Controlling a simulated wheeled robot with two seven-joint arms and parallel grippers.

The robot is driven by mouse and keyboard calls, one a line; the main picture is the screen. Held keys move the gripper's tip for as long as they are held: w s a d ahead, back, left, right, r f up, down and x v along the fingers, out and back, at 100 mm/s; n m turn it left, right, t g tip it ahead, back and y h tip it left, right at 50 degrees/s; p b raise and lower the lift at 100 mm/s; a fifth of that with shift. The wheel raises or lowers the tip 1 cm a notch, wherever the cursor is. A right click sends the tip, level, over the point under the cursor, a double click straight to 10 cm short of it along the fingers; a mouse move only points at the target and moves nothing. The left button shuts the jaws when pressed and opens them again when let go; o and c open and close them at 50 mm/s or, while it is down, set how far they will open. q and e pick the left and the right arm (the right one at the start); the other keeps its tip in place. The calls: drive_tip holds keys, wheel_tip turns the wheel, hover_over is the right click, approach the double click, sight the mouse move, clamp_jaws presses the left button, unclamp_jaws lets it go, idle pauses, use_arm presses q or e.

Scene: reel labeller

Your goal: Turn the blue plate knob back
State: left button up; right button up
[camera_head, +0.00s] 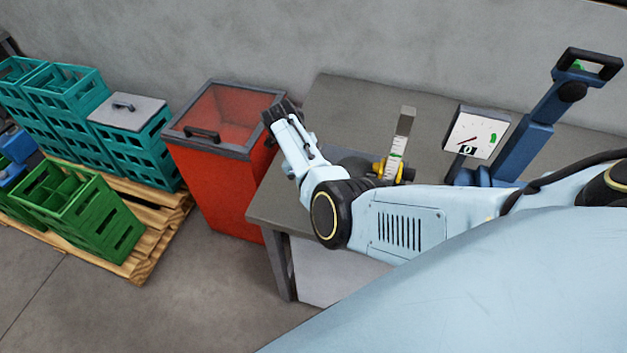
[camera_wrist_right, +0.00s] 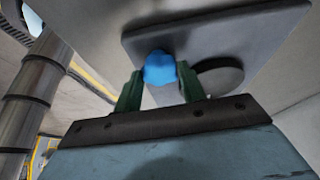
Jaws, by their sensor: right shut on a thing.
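The blue plate knob (camera_wrist_right: 160,68) shows in the right wrist view as a lobed blue knob on a flat grey plate (camera_wrist_right: 225,40). My right gripper (camera_wrist_right: 160,84) has its two green fingers on either side of the knob and is shut on it. In the head view my right gripper (camera_head: 279,112) is at the left end of the bench, beside the red bin. The knob cannot be made out in the head view. My left gripper is in neither view.
A grey bench (camera_head: 340,108) carries a white dial gauge (camera_head: 478,134), a blue lever press (camera_head: 530,130) and an upright scale strip (camera_head: 397,150). A red bin (camera_head: 215,185) stands left of it. Green crates (camera_head: 85,205) and teal crates (camera_head: 140,150) stand on a wooden pallet (camera_head: 150,235).

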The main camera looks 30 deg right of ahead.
drive_tip(key=shift+d+m, duration=0.15)
drive_tip(key=shift+m, duration=0.15)
drive_tip(key=o, duration=1)
drive_tip(key=shift+r, duration=0.15)
drive_tip(key=b+v, duration=0.1)
drive_tip(key=v, duration=1.2)
drive_tip(key=shift+r, duration=0.1)
